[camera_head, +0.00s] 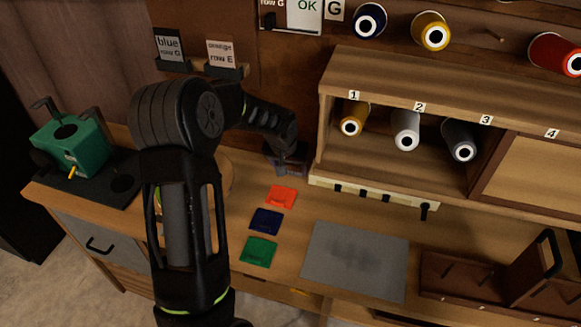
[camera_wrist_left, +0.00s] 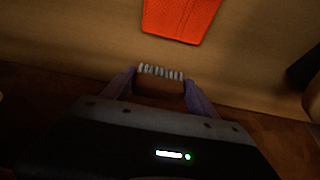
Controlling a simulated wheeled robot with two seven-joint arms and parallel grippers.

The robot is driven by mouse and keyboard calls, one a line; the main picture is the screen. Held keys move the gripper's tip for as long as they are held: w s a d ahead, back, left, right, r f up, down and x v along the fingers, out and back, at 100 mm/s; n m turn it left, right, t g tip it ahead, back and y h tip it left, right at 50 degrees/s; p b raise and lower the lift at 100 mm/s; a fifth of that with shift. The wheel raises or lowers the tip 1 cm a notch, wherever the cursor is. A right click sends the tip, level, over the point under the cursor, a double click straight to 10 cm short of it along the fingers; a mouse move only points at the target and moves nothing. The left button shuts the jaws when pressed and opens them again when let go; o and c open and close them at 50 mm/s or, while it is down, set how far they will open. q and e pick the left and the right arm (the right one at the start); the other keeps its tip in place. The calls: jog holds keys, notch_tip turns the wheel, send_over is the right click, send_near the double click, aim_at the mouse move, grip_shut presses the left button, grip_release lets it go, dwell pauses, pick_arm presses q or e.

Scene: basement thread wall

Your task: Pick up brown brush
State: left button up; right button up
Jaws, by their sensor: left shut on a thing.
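The brown brush (camera_wrist_left: 159,88) shows in the left wrist view as a dark brown block with a row of pale bristle tufts along its far edge. It sits between the two fingers of my left gripper (camera_wrist_left: 160,78), which is shut on it. In the head view my left gripper (camera_head: 289,162) is at the back of the bench, just left of the numbered shelf. The brush cannot be made out clearly there, being dark and partly covered by the gripper. My right gripper is not in view.
Orange (camera_head: 281,197), blue (camera_head: 266,221) and green (camera_head: 259,251) patches lie in front of the gripper. A grey mat (camera_head: 355,260) lies to their right. The wooden shelf (camera_head: 335,85) with thread spools stands close on the right. A green sharpener-like device (camera_head: 72,145) stands at left.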

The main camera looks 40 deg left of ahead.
pick_arm(q)
notch_tip(320, 180, up, 10)
jog(key=shift+f+b, duration=0.15)
jog(key=shift+b, duration=0.25)
dwell(0.3)
